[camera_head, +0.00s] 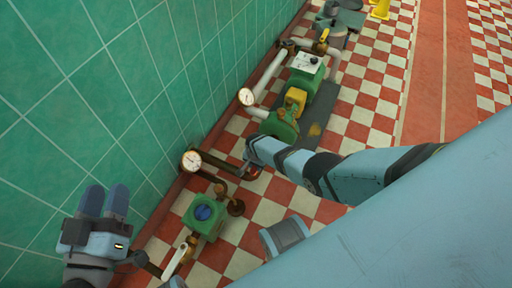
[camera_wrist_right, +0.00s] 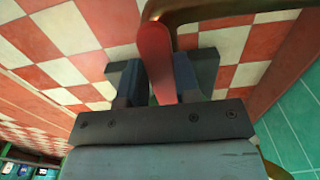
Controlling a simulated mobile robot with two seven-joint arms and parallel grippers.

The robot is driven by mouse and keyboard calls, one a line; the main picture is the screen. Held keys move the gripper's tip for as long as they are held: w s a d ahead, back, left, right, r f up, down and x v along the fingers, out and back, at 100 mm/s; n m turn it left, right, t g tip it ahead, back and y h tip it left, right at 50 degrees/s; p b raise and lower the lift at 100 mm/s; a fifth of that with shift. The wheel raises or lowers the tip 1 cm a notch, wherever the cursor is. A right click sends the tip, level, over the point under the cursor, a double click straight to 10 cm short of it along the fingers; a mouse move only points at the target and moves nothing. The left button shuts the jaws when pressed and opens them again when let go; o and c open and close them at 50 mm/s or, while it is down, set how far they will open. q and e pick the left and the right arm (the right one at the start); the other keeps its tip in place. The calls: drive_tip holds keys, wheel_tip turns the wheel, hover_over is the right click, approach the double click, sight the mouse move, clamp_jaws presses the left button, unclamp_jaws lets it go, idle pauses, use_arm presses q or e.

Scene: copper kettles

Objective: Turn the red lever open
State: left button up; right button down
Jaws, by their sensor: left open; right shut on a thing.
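The red lever (camera_wrist_right: 155,50) shows in the right wrist view as a rounded red handle between the two dark fingers of my right gripper (camera_wrist_right: 162,76). The right gripper is shut on it. The lever's far end meets a brass-coloured pipe (camera_wrist_right: 215,10) at the top of that view. In the head view, my right arm reaches in from the right to the pipework by the wall, and the arm hides most of the lever and the right fingers. My left gripper (camera_head: 104,202) is open and empty at the lower left, in front of the green wall.
A green pump with a blue cap (camera_head: 203,213) and a white-handled part (camera_head: 175,260) stand at the lower middle. Two round gauges (camera_head: 191,160) (camera_head: 246,97) sit along the green tiled wall (camera_head: 110,90). A green and yellow machine (camera_head: 291,103) stands further back. The red-and-white floor (camera_head: 375,90) is clear to the right.

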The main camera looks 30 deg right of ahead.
drive_tip(key=shift+w, duration=0.2)
drive_tip(key=c, duration=0.8)
unclamp_jaws()
drive_tip(key=shift+c, duration=0.2)
drive_tip(key=shift+s, duration=0.1)
drive_tip(key=shift+r+p, duration=0.4)
drive_tip(key=shift+r, duration=0.1)
use_arm(q)
wheel_tip(320, 180, up, 4)
drive_tip(key=r+t+p, duration=0.1)
drive_tip(key=p, duration=0.3)
use_arm(e)
wheel_tip(320, 180, up, 5)
drive_tip(key=shift+f, duration=0.1)
use_arm(q)
drive_tip(key=s+a+f+g+y+p, duration=0.2)
drive_tip(key=a+f+g+y+p, duration=0.2)
drive_tip(key=f, duration=0.7)
drive_tip(key=shift+a+n+p, duration=0.4)
drive_tip(key=shift+a+p, duration=0.15)
drive_tip(key=shift+p, duration=0.05)
use_arm(e)
wheel_tip(320, 180, up, 8)
use_arm(q)
drive_tip(key=shift+f, duration=0.1)
